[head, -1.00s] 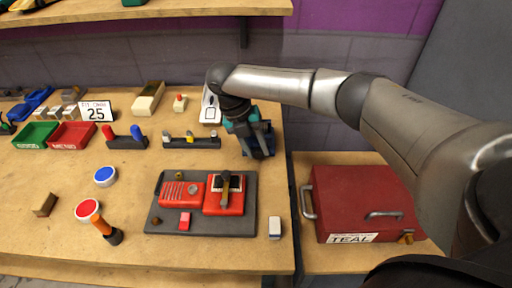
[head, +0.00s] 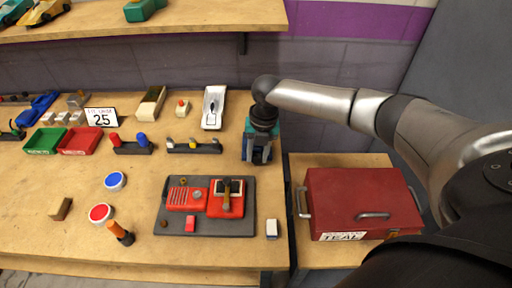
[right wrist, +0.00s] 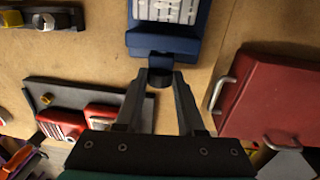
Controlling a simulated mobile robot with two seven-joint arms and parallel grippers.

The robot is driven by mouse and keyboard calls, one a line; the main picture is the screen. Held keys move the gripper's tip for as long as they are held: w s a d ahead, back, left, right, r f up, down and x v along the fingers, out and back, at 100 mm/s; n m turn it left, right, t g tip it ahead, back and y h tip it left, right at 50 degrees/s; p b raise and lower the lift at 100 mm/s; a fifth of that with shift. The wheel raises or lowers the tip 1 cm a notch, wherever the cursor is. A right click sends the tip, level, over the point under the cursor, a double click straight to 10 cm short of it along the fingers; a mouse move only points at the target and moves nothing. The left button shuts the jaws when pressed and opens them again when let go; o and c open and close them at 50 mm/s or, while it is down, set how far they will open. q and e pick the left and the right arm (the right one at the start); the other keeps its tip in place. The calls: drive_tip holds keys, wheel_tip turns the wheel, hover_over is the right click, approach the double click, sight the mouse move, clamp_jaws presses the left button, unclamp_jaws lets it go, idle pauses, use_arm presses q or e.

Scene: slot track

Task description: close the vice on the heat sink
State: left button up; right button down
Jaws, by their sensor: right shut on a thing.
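The blue vice (right wrist: 165,42) stands near the right end of the bench, at the top of the right wrist view. The heat sink, a pale silvery finned block (right wrist: 175,9), sits at its top, cut by the picture edge. I cannot tell whether both jaws touch it. My right gripper (right wrist: 160,78) is shut on the dark handle (right wrist: 160,68) at the vice's near end. In the head view my right gripper (head: 257,160) points down and hides most of the vice. My left gripper is not in view.
A dark board (head: 247,228) with red parts lies in front of the vice. A white-grey block (head: 272,229) stands at the bench's front right. A red toolbox (head: 362,203) is right of the bench.

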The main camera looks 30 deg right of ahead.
drive_tip(key=shift+s+d+t+y, duration=0.15)
drive_tip(key=shift+t+y, duration=0.35)
drive_tip(key=shift+y, duration=0.5)
drive_tip(key=c, duration=0.5)
unclamp_jaws()
drive_tip(key=p+v, duration=0.2)
drive_tip(key=v, duration=1.3)
drive_tip(key=shift+s+d, duration=0.1)
drive_tip(key=shift+d, duration=0.1)
